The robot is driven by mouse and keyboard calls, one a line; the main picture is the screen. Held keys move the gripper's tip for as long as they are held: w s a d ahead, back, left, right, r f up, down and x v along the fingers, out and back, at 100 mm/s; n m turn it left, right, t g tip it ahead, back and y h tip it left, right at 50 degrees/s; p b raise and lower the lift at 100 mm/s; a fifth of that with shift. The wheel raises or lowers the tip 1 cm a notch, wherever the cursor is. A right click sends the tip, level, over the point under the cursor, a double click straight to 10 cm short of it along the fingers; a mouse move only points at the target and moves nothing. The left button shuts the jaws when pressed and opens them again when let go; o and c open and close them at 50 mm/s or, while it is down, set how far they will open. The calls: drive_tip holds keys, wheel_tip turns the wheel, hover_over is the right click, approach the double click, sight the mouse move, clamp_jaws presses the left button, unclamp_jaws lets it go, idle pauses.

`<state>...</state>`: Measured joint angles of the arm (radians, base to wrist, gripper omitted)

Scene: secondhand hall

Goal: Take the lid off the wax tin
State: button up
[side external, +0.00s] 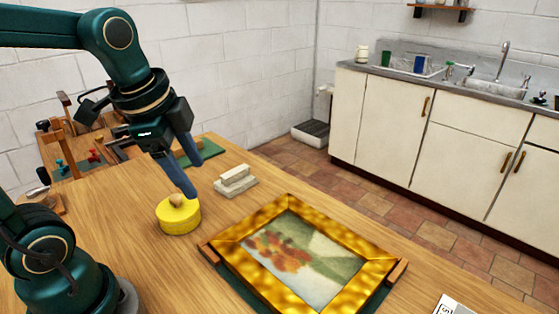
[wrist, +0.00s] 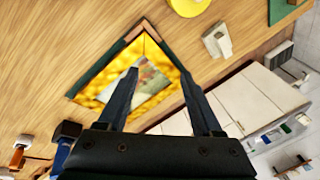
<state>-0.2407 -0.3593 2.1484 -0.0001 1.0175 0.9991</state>
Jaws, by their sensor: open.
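The yellow round wax tin (side external: 179,218) stands upright on the wooden table, left of the picture frame. Its lid (side external: 172,206) appears to be on, with a small round wooden knob (side external: 177,200) on top. My gripper (side external: 195,179) is open and empty, with its fingers pointing down above and just beyond the tin; I cannot tell the exact gap. In the wrist view my open gripper (wrist: 158,72) has the picture frame between and beyond its fingers. There the tin (wrist: 188,5) is cut off by the top edge.
A gold picture frame (side external: 234,243) with a floral painting lies on a green mat, right of the tin. A pale block (side external: 236,184) sits behind the tin. Tools (side external: 68,165) stand at the far left. Bare tabletop (side external: 150,270) lies in front of the tin.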

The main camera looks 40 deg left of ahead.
drive_tip(key=w+a+f+m+g, duration=0.1)
drive_tip(key=w+a+f+g, duration=0.15)
drive_tip(key=a, duration=0.55)
drive_tip(key=n, duration=0.1)
hover_over(175, 197)
drive_tip(key=shift+g+h, duration=0.4)
drive_tip(key=shift+g, duration=0.05)
drive_tip(key=f, duration=0.4)
drive_tip(key=shift+w+d, duration=0.1)
drive_tip(key=shift+w, duration=0.1)
drive_tip(key=shift+s+f, duration=0.2)
drive_tip(key=shift+f, duration=2.55)
clamp_jaws()
